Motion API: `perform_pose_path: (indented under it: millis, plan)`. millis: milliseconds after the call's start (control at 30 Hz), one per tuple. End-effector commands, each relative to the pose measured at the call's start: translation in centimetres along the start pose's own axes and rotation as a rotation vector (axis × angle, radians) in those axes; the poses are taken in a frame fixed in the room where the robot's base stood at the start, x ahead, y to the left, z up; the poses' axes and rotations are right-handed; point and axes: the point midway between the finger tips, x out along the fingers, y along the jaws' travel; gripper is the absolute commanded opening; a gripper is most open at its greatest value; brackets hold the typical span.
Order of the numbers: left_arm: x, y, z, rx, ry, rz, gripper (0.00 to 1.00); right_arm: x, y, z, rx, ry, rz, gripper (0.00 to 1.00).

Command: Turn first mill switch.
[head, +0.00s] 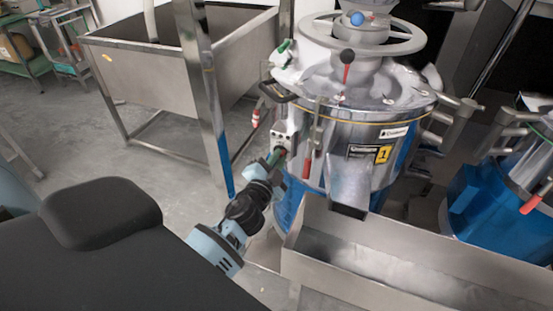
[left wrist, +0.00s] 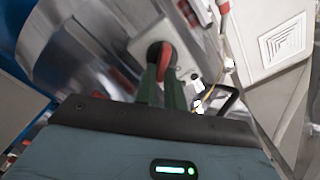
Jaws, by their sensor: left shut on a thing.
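The first mill (head: 345,128) is a steel drum with a blue lower part and a yellow label marked 1. Its switch box (head: 291,123) is on the drum's left side. My left gripper (head: 277,155) reaches up to this box from below. In the left wrist view the green fingers of my left gripper (left wrist: 161,75) are shut on a red switch knob (left wrist: 158,53), which sits in a dark round base on a pale plate. The fingers hide part of the knob. My right gripper is not in view.
A steel trough (head: 390,262) stands in front of the mill, under its spout. A second blue mill (head: 480,192) is at the right. A steel sink (head: 150,65) and an upright post (head: 207,90) are at the left. The grey floor (head: 70,135) at the left is open.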

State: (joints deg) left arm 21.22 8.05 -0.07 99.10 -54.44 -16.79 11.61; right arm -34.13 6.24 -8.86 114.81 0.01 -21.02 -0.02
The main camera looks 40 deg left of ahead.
Motion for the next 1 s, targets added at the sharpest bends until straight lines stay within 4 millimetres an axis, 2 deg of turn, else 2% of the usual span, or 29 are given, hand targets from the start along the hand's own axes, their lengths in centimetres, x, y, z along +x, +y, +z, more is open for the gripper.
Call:
perform_pose_path:
  millis: [500,800,1000]
  plan:
    - [0.0,0.55,0.15,0.47,0.0,0.001,0.0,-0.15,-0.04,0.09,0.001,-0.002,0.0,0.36]
    - [-0.01,0.73,0.27,0.643,-0.001,0.001,0.0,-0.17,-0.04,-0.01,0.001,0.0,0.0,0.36]
    - [-0.02,0.8,0.3,0.697,-0.001,0.002,0.0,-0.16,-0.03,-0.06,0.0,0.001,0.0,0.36]
